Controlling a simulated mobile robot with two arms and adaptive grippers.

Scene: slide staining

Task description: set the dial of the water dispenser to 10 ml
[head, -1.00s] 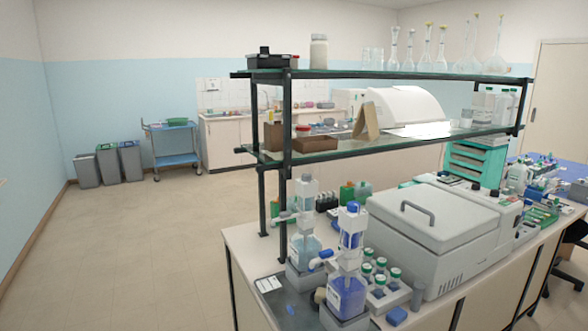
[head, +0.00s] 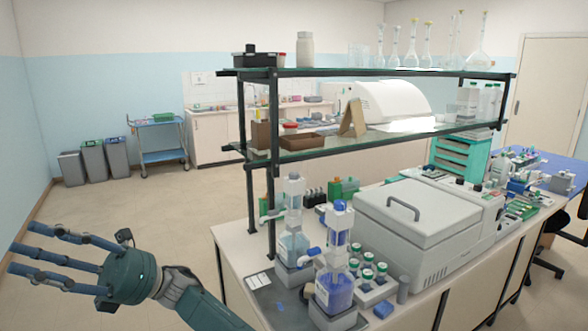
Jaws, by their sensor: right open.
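Two bottle-top dispensers stand on the near left corner of the bench. The rear dispenser (head: 292,243) holds pale blue liquid and has a clear upper body. The front dispenser (head: 336,288) holds deep blue-violet liquid and has a blue cap. I cannot tell from any label which one is the water dispenser, and the dial settings are too small to read. My right gripper (head: 14,247) is at the lower left, fingers spread and pointing left. It is open and empty, well left of both dispensers and clear of the bench. My left gripper is not in view.
A two-tier glass shelf (head: 380,139) on dark posts rises just behind the dispensers. A grey lidded machine (head: 425,220) and a rack of green-capped vials (head: 372,292) stand right of them.

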